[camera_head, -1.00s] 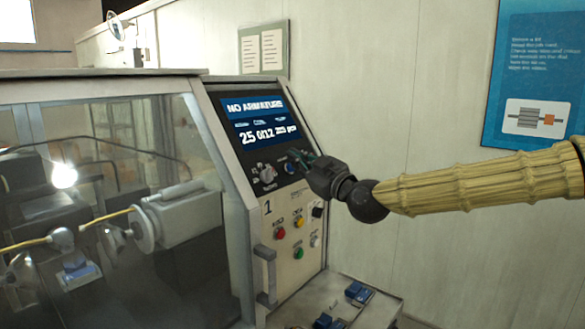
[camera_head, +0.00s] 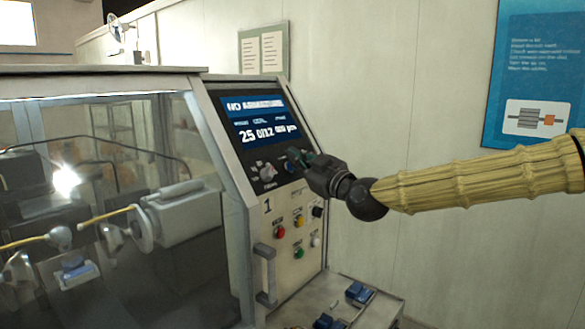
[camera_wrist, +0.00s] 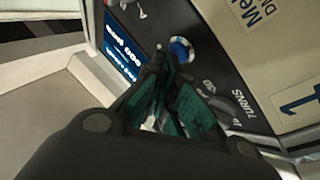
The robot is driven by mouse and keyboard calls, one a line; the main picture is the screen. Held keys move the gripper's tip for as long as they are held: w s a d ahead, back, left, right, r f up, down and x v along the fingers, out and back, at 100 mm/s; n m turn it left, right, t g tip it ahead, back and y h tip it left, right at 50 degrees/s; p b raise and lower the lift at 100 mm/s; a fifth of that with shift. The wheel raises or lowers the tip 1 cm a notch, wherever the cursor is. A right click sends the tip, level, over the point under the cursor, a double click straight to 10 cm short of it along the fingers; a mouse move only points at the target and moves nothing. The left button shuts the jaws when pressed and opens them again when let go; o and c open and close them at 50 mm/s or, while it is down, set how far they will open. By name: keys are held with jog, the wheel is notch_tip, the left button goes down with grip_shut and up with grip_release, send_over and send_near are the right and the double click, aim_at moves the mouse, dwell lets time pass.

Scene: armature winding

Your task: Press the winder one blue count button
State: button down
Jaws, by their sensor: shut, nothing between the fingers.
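Winder one (camera_head: 305,220) is the machine marked "1", with a lit screen (camera_head: 258,120) above a dark control strip. The blue count button (camera_head: 289,168) sits on that strip, right of a grey knob (camera_head: 266,172). In the wrist view the blue button (camera_wrist: 180,49) shows with a pale ring, just beyond the fingertips. My gripper (camera_head: 297,155) is shut and empty, its tips at the strip close to the button. In the wrist view the green-padded fingers (camera_wrist: 160,68) point toward it. I cannot tell whether they touch it.
Red (camera_head: 279,232), yellow (camera_head: 299,221) and green (camera_head: 298,253) buttons sit lower on the panel. A grey door handle (camera_head: 266,275) sticks out at left. A shelf with blue parts (camera_head: 357,291) lies below right.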

jog(key=shift+r, duration=0.1)
jog(key=s+d+r, duration=0.3)
jog(key=d, duration=0.1)
jog(key=shift+r, duration=0.2)
dwell(0.6)
